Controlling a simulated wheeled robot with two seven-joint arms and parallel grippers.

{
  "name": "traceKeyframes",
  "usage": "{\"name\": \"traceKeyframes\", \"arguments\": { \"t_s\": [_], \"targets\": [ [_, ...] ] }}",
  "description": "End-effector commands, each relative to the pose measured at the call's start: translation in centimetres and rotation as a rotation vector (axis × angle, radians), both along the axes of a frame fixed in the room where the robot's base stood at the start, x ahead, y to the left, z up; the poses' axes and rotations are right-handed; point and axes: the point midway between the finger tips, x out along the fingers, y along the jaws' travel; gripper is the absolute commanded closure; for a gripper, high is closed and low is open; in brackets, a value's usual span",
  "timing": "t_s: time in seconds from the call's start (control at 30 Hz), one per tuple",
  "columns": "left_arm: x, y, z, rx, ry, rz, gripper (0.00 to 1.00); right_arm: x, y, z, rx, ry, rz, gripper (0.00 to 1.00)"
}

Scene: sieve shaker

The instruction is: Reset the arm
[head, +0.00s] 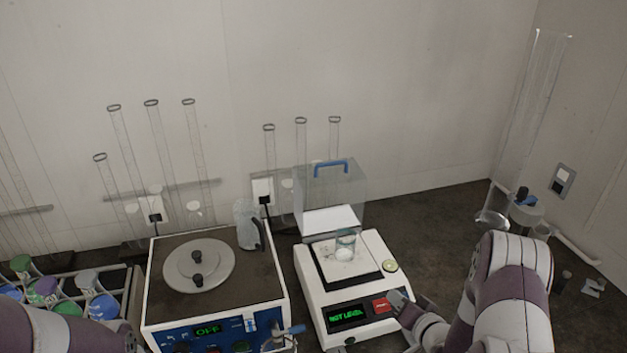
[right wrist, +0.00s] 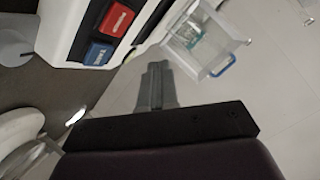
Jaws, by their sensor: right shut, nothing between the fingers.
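My right gripper (head: 402,303) is low in the head view, at the front right corner of the white balance (head: 312,290). Its fingertips are just right of the red button (head: 381,305) on the balance; I cannot tell whether they touch it. In the right wrist view the gripper (right wrist: 156,70) has its two grey fingers together, with nothing between them. The red button (right wrist: 117,19) and a blue button (right wrist: 98,53) lie up and left of the fingertips there. Part of my left arm shows at the lower left of the head view; its gripper is out of frame.
The balance carries a glass beaker (head: 345,241) on its pan, and its green display (head: 347,316) is lit. A clear box with a blue handle (head: 331,167) stands behind it. A machine reading OFF (head: 208,329) stands left. A tall clear cylinder (head: 535,100) is at right.

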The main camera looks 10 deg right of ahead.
Motion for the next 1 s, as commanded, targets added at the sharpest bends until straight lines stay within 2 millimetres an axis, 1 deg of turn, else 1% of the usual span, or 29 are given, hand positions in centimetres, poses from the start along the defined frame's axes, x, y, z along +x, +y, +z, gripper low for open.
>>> {"name": "traceKeyframes", "arguments": {
  "t_s": [0.07,0.1,0.17,0.2,0.23,0.27,0.3,0.33,0.37,0.4,0.47,0.5,0.57,0.6,0.67,0.7,0.77,1.0],
  "targets": [
    [0.0,0.0,0.0,0.000,0.000,0.000,0.57,-0.5,-0.2,-1.3,-0.061,0.058,0.011,1.00],
    [0.0,0.0,0.0,0.000,0.000,0.000,0.57,-1.4,-0.6,-3.0,-0.108,0.142,0.009,1.00],
    [0.0,0.0,0.0,0.000,0.000,0.000,0.57,-4.0,-1.5,-5.8,-0.194,0.335,0.000,1.00],
    [0.0,0.0,0.0,0.000,0.000,0.000,0.57,-5.9,-2.3,-6.7,-0.262,0.483,0.002,1.00],
    [0.0,0.0,0.1,0.000,0.000,0.000,0.57,-7.5,-2.5,-6.8,-0.312,0.597,0.017,1.00],
    [0.0,0.0,0.1,0.000,0.000,0.000,0.57,-9.0,-2.2,-6.4,-0.357,0.707,0.044,1.00],
    [0.0,0.0,0.0,0.000,0.000,0.000,0.57,-11.0,-1.5,-5.3,-0.404,0.843,0.090,1.00],
    [0.0,0.0,0.0,0.000,0.000,0.000,0.57,-12.5,-0.5,-4.0,-0.429,0.934,0.133,1.00],
    [0.0,0.0,0.0,0.000,0.000,0.000,0.57,-14.0,0.8,-2.5,-0.448,1.012,0.181,1.00],
    [0.0,0.0,0.0,0.000,0.000,0.000,0.57,-16.0,2.9,-0.3,-0.461,1.098,0.250,1.00],
    [0.0,0.0,0.0,0.000,0.000,0.000,0.57,-18.1,5.9,2.7,-0.468,1.164,0.339,1.00],
    [0.0,0.0,0.0,0.000,0.000,0.000,0.57,-19.0,7.7,4.5,-0.475,1.173,0.385,1.00],
    [0.0,0.0,0.0,0.000,0.000,0.000,0.57,-19.2,10.0,6.7,-0.496,1.130,0.425,1.00],
    [0.0,0.0,0.0,0.000,0.000,0.000,0.57,-18.7,11.0,7.7,-0.523,1.078,0.441,1.00],
    [0.0,0.0,0.0,0.000,0.000,0.000,0.57,-17.9,12.0,8.6,-0.555,1.031,0.466,1.00],
    [0.0,0.0,0.0,0.000,0.000,0.000,0.57,-17.8,12.4,8.8,-0.567,1.019,0.479,1.00],
    [0.0,0.0,0.0,0.000,0.000,0.000,0.57,-17.8,12.6,8.7,-0.573,1.017,0.489,1.00],
    [0.0,0.0,0.0,0.000,0.000,0.000,0.57,-17.8,12.5,8.7,-0.571,1.017,0.486,1.00]
  ]
}}
